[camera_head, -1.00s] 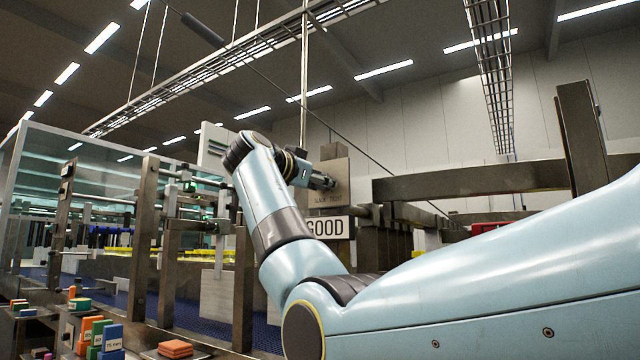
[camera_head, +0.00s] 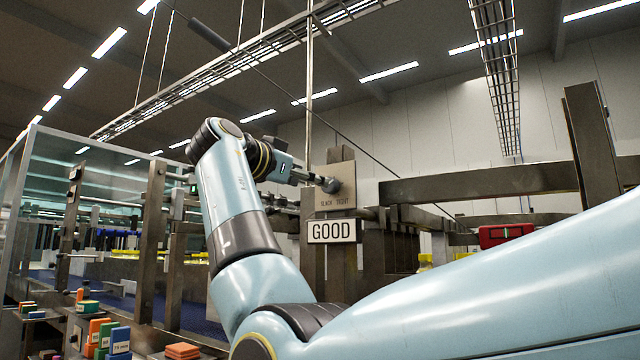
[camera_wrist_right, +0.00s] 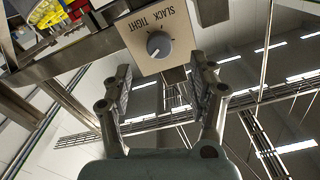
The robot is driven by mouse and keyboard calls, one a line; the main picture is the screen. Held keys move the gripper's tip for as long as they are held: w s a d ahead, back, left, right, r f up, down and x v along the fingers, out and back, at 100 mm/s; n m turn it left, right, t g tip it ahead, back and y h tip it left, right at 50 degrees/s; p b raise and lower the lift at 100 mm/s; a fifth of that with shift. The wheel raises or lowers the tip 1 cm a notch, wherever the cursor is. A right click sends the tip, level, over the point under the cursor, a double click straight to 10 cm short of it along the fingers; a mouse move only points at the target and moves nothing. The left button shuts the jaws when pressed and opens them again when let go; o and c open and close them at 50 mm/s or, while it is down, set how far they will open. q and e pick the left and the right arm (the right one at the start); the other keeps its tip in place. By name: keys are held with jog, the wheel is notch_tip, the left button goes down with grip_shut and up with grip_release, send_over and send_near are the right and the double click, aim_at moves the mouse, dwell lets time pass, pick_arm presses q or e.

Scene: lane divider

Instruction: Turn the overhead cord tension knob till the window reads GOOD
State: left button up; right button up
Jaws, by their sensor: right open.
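The tension knob (camera_head: 330,185) is a grey round dial on a beige plate (camera_head: 336,170) marked SLACK and TIGHT, fixed to a dark post. The window (camera_head: 332,231) below the plate reads GOOD. In the right wrist view the knob (camera_wrist_right: 158,45) shows a white pointer mark. My right gripper (camera_head: 306,178) is just left of the knob in the head view. The wrist view shows its two fingers (camera_wrist_right: 160,88) spread apart and empty, with the knob beyond the fingertips and not between them. My left gripper is out of view.
A thin overhead cord (camera_head: 285,97) slopes down behind the plate. Dark metal beams (camera_head: 470,184) stand to the right, with a red box (camera_head: 506,235) behind. Several coloured blocks (camera_head: 108,338) sit at lower left. A wire cable tray (camera_head: 225,72) hangs overhead.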

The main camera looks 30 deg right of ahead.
jog(key=v, duration=0.4)
jog(key=shift+a, duration=0.15)
